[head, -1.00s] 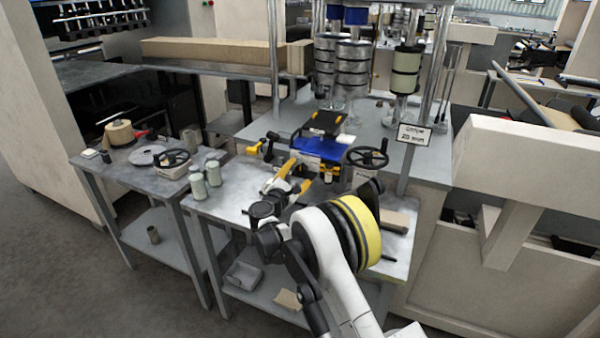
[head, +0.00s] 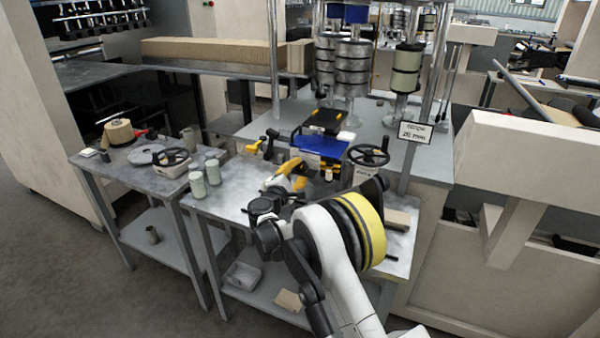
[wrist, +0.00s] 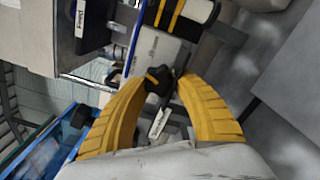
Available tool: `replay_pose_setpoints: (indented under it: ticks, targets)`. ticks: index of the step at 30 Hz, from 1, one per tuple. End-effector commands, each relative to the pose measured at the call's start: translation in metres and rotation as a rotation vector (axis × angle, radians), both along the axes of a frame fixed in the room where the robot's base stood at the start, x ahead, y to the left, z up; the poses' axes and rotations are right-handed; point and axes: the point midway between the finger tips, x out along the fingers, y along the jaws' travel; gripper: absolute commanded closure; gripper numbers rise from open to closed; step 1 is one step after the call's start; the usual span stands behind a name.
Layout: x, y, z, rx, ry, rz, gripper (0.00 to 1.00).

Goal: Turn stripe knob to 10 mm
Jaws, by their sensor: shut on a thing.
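My gripper (wrist: 168,82) has two curved yellow fingers closed around a small black knob (wrist: 157,80) in the wrist view. The knob sits in front of a pale panel (wrist: 158,50) and has a yellowish mark on top. A small white label (wrist: 159,122) shows below it, its text too small to read. In the head view my gripper (head: 298,172) is at the front of the blue and black unit; the knob cannot be made out there. A sign (head: 416,131) on the post shows a millimetre value, seemingly in the twenties, but it is blurred.
A black handwheel (head: 369,155) stands just right of my gripper. The blue block (head: 319,147) is behind it. Pale cylinders (head: 198,184) stand on the bench at left.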

Motion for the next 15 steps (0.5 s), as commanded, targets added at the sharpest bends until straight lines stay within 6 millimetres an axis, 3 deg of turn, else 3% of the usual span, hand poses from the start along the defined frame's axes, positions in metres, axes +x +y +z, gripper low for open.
replay_pose_setpoints:
  ticks: [15]
  targets:
    - [0.0004,0.0010,0.0016,0.431,-0.156,0.001,0.98]
